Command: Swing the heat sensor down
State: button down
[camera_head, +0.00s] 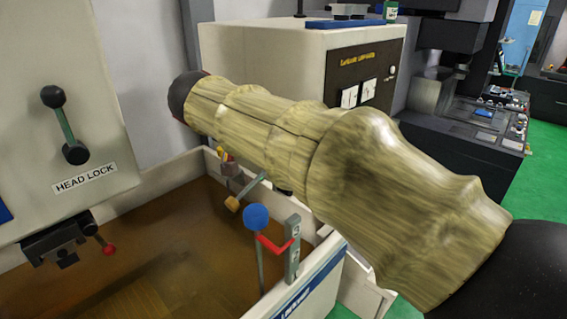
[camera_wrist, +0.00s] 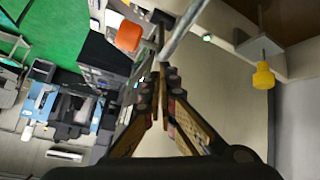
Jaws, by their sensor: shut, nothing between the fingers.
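My gripper (camera_wrist: 161,76) shows in the wrist view with its two fingers brought together at the tips, with nothing between them. A grey rod (camera_wrist: 184,32) runs close past the fingertips, and an orange rounded knob (camera_wrist: 128,36) is just left of it. I cannot tell whether the fingers touch either. In the head view a short grey arm with a tan-orange end (camera_head: 232,203) slants down over the tank's rear right side. It may be the heat sensor, but I cannot be sure. My own arm hides much of that area, and I cannot make out the gripper there clearly.
A blue ball (camera_head: 257,217) on a rod with a red arm stands by the tank's right wall (camera_head: 318,262). The machine head with a HEAD LOCK lever (camera_head: 66,125) is left. A cream cabinet (camera_head: 270,60) stands behind. A yellow piece (camera_wrist: 263,76) hangs at right in the wrist view.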

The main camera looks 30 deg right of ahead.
jog(key=s+a+f+t+h+b, duration=0.2)
jog(key=a+f+h+b, duration=0.3)
jog(key=b, duration=1.9)
jog(key=shift+s+a+f+n+t+h, duration=0.45)
jog(key=shift+a+f, duration=1.65)
jog(key=shift+f, duration=1.75)
jog(key=shift+s, duration=0.1)
